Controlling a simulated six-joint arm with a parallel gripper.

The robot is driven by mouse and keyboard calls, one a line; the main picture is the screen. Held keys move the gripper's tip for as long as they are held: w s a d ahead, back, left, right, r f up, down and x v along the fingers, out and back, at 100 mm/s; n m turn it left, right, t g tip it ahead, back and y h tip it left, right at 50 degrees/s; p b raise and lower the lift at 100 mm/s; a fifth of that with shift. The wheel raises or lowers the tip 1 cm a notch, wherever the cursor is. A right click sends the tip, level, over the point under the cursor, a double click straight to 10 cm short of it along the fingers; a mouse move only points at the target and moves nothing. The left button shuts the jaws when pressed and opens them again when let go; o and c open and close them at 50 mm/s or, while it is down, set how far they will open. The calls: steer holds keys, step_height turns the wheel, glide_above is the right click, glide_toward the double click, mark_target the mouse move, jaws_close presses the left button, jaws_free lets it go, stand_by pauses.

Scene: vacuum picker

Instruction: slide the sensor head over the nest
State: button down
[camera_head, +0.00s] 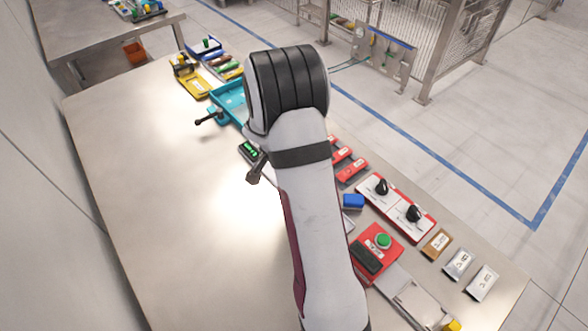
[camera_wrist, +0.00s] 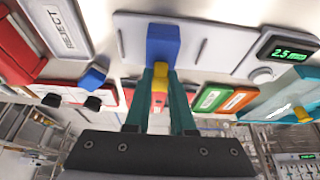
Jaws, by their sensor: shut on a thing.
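My gripper (camera_wrist: 161,76) is shut on a yellow grip (camera_wrist: 160,78) in the wrist view. The grip meets a blue block (camera_wrist: 163,44), apparently the sensor head, on a pale grey plate (camera_wrist: 222,35). Dark slot-like marks lie on both sides of the block. At the plate's right end is a dark display (camera_wrist: 288,44) reading about 2.5 mm in green. A round grey seat (camera_wrist: 262,75), which may be the nest, lies beside the display, apart from the block. In the head view the display (camera_head: 250,148) shows, but my arm hides my gripper, the block and most of the plate.
A teal tray (camera_head: 228,104) with a black-knobbed lever (camera_head: 209,116) stands beyond the display. A red-edged panel with black knobs (camera_head: 398,208), a small blue block (camera_head: 353,202) and a red box with a green button (camera_head: 384,241) stand right. The table's left side (camera_head: 150,190) is clear.

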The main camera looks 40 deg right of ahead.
steer(key=c, duration=0.8)
jaws_free()
steer(key=shift+s, duration=0.2)
steer(key=shift+o, duration=0.2)
steer(key=v, duration=1.6)
steer(key=shift+a, duration=0.1)
